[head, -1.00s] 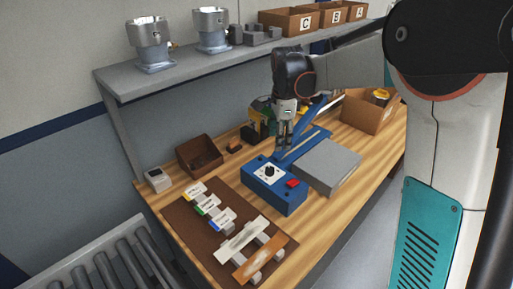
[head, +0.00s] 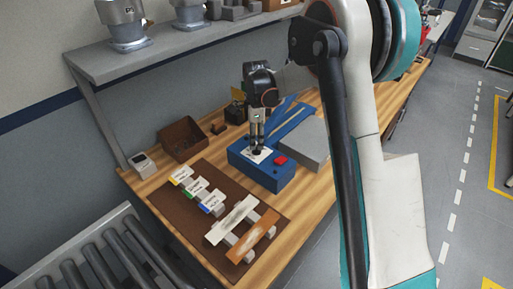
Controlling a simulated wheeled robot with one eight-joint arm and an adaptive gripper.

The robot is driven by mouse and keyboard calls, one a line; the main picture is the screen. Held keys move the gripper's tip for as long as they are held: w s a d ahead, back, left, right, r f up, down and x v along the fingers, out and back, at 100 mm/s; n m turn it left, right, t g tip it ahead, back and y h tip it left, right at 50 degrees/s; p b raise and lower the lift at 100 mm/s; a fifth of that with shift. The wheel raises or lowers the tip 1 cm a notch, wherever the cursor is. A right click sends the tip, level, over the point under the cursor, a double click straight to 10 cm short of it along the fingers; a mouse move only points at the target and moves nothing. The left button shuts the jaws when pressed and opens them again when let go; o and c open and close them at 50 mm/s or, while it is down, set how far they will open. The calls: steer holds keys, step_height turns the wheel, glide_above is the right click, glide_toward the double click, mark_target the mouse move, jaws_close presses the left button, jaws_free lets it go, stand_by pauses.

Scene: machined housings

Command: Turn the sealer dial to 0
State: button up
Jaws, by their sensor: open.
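The sealer (head: 277,180) is a blue box with a long blue arm (head: 288,122) behind it, standing on the wooden workbench. Its black dial (head: 256,151) sits on a white plate on the box top, with a red button (head: 281,160) to its right. My gripper (head: 257,145) points down with its fingertips right at the dial. The fingers partly hide the dial and the plate's markings, so I cannot read the dial's setting. Whether the fingers touch the dial is too small to tell.
A grey block (head: 303,140) sits right beside the sealer. A brown mat (head: 176,200) with coloured tags and two strips lies in front. A brown bin (head: 182,137) and a small white device (head: 142,165) stand at left. A grey shelf (head: 165,44) overhangs the back.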

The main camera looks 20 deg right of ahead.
steer(key=shift+f+b, duration=0.3)
steer(key=shift+f, duration=1.75)
steer(key=c, duration=1.1)
